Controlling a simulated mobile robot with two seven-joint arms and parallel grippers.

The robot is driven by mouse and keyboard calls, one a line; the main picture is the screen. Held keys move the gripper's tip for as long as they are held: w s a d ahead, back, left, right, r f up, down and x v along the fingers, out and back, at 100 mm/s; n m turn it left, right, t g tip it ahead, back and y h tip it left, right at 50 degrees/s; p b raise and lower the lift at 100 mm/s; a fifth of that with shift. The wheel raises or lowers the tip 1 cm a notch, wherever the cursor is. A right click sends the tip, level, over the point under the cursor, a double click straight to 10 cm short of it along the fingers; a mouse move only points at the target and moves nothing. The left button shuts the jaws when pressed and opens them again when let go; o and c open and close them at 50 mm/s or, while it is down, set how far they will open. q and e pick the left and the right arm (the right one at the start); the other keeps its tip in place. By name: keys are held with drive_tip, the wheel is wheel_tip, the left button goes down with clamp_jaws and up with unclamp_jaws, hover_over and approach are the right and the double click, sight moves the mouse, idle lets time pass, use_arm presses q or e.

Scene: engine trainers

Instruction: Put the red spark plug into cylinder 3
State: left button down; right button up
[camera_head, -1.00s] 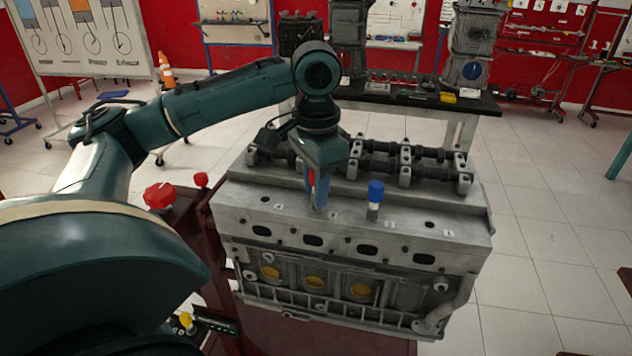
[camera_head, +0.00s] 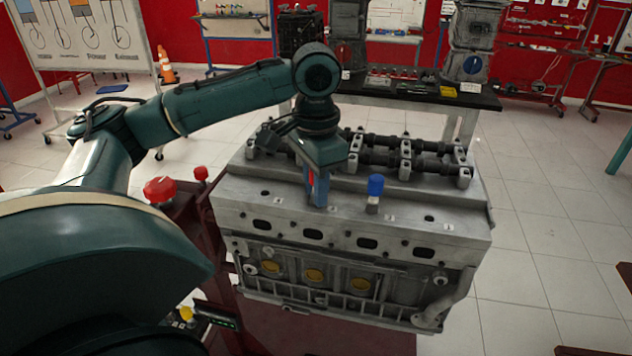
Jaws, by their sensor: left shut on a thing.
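My left gripper (camera_head: 318,190) points down over the top of the grey engine block (camera_head: 350,223). It is shut on the red spark plug (camera_head: 311,180), of which only a red strip shows between the fingers. The plug's lower end and the hole under it are hidden, so I cannot tell whether it touches the block. A blue-topped spark plug (camera_head: 375,186) stands upright in the hole to the right of my gripper. An open hole (camera_head: 429,218) shows further right and another open hole (camera_head: 264,193) to the left. The small number labels are hard to read. My right gripper is not in view.
The camshaft row (camera_head: 405,155) rises behind the holes, close behind my gripper. Red knobs (camera_head: 160,190) stand left of the block on a dark red stand. A dark workbench (camera_head: 420,97) with parts is behind. The tiled floor is free on the right.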

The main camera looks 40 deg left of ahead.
use_arm(q)
drive_tip(key=c, duration=1.2)
unclamp_jaws()
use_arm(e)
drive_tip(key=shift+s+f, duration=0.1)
use_arm(q)
drive_tip(key=shift+o, duration=0.2)
drive_tip(key=shift+r, duration=0.4)
wheel_tip(320, 180, up, 12)
drive_tip(key=shift+r, duration=0.15)
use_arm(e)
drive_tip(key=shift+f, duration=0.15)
